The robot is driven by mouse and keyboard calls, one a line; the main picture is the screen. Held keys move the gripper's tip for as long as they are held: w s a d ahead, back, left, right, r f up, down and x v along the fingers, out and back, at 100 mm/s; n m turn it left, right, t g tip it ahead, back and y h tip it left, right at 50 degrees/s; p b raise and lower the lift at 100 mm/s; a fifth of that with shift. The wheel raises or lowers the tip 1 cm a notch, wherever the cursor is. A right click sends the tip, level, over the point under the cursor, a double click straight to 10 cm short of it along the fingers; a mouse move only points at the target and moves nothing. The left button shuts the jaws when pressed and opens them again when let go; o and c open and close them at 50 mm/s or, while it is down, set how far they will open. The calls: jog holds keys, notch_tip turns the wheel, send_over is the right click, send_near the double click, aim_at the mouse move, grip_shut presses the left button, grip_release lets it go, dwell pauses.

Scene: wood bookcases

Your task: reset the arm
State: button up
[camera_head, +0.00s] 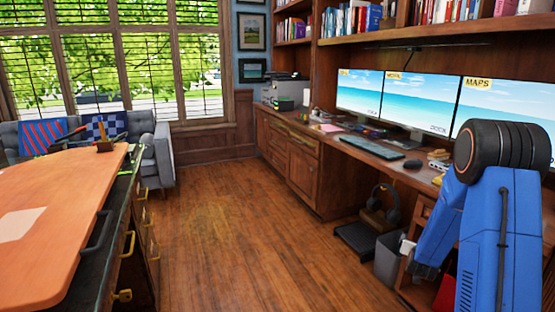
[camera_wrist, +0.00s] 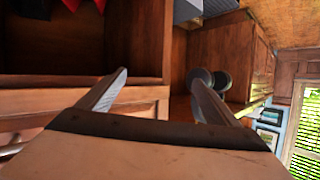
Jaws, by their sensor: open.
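My gripper (camera_wrist: 159,74) shows in the wrist view with its two grey fingers spread wide apart. Nothing is held between them. The wrist picture is turned on its side, and an open wooden shelf compartment (camera_wrist: 138,45) lies beyond the fingers. In the head view, my blue arm with its black joint stands at the right edge, in front of the desk. My gripper cannot be made out in that view.
A wooden desk (camera_head: 352,147) with monitors (camera_head: 410,98) runs along the right. Headphones (camera_head: 385,199) and a grey bin (camera_head: 388,258) are below it. A wooden-topped island (camera_head: 75,205) stands at left. The floor (camera_head: 225,220) between is clear.

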jog(key=s+a+r+n+g+y, duration=0.3)
jog(key=s+a+r+n+y, duration=0.15)
jog(key=s+a+r, duration=1.4)
jog(key=s+a+g, duration=0.1)
jog(key=s+a, duration=0.2)
jog(key=s, duration=0.7)
jog(key=s+a+r+n+g+y, duration=0.1)
jog(key=s+a, duration=0.2)
jog(key=s, duration=0.7)
jog(key=s+a+r+n+g+y, duration=0.1)
jog(key=s+a+g, duration=0.1)
jog(key=s, duration=0.8)
jog(key=shift+a+r, duration=0.15)
jog(key=shift+a, duration=0.5)
jog(key=shift+n, duration=0.25)
